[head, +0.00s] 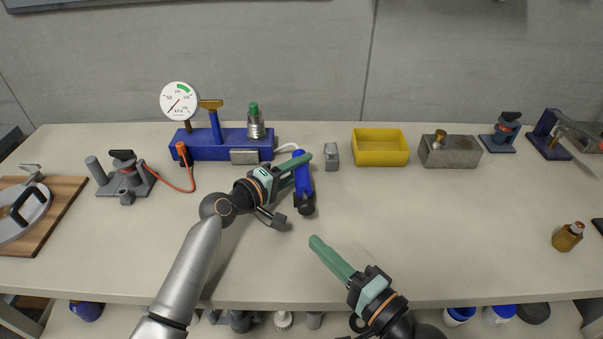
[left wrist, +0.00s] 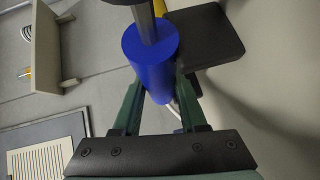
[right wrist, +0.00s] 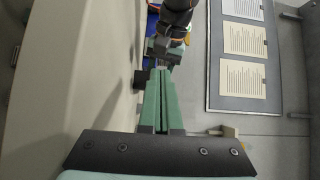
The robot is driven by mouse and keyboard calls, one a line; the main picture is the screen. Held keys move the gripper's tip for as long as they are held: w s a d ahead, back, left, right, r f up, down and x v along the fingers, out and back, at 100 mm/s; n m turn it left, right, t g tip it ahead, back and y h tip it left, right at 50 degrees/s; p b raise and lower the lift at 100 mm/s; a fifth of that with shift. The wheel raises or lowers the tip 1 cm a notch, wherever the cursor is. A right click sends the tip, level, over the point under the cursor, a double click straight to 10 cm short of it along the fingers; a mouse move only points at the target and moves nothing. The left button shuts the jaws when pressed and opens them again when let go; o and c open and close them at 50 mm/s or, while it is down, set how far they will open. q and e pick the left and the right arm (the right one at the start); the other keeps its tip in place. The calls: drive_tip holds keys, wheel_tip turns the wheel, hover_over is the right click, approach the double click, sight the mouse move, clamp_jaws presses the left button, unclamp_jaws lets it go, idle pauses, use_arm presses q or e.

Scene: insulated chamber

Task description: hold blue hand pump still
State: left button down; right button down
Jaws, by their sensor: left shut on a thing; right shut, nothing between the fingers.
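My right gripper (head: 316,242) is shut and empty over the front of the bench, apart from the pump. Its closed green fingers also show in the right wrist view (right wrist: 160,85).
A blue manifold block (head: 190,150) with a pressure gauge (head: 179,100) stands behind left. A small grey block (head: 331,155), a yellow bin (head: 380,148) and a grey metal box (head: 455,152) stand at the back. A brown bottle (head: 566,238) is far right.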

sight(305, 211)
drive_tip(key=shift+w+a, duration=0.2)
drive_tip(key=shift+w, duration=1.3)
drive_tip(key=shift+w+a, duration=0.15)
drive_tip(key=shift+w, duration=1.3)
drive_tip(key=shift+w+a, duration=0.1)
drive_tip(key=shift+w, duration=1.4)
drive_tip(key=shift+s, duration=1.5)
